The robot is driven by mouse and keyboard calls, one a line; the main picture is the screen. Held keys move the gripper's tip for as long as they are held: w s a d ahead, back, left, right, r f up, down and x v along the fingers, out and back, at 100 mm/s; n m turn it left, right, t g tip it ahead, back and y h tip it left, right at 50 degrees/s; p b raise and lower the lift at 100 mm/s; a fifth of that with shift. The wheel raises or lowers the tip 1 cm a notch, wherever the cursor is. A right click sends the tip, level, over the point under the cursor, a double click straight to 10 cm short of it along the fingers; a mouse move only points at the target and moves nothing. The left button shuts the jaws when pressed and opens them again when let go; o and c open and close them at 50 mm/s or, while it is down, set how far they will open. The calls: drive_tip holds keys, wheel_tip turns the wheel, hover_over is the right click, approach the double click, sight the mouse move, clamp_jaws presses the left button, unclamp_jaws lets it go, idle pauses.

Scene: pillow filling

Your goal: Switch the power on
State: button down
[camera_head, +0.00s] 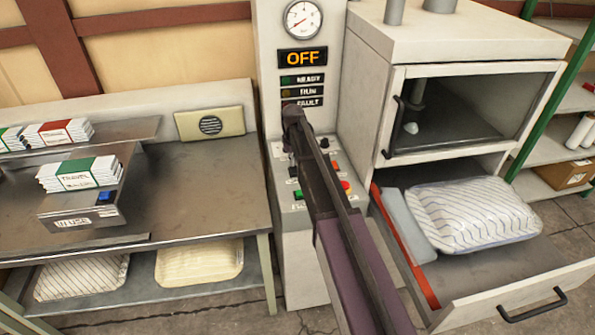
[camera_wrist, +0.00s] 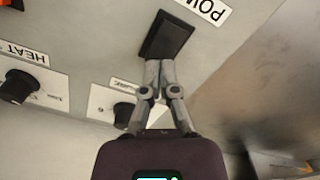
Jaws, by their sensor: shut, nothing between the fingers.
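A black rectangular power switch (camera_wrist: 168,38) is set in a grey panel, beside a partly cut-off label that starts "POW". My gripper (camera_wrist: 160,64) is shut and empty, its two grey fingertips together at the near edge of the switch. I cannot tell whether they touch it. In the head view the control cabinet (camera_head: 325,115) carries an orange "OFF" display (camera_head: 302,58). My arm crosses in front of the cabinet and hides part of its controls; the switch and fingertips cannot be made out there.
A knob marked HEAT (camera_wrist: 18,88) and another knob (camera_wrist: 124,113) sit close to the fingers. Right of the cabinet are a glass-fronted chamber (camera_head: 470,110) and an open drawer (camera_head: 515,300) holding a striped pillow (camera_head: 475,215). A metal workbench (camera_head: 205,190) stands left.

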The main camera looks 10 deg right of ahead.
sight(294, 168)
drive_tip(key=shift+f+b, duration=0.7)
idle(0.6)
drive_tip(key=shift+r, duration=0.1)
drive_tip(key=shift+r+p, duration=3.45)
drive_tip(key=shift+p, duration=0.1)
drive_tip(key=shift+s, duration=0.1)
drive_tip(key=s+d+m, duration=0.1)
drive_tip(key=s+m, duration=0.5)
drive_tip(key=s, duration=2.3)
drive_tip(key=shift+d, duration=0.1)
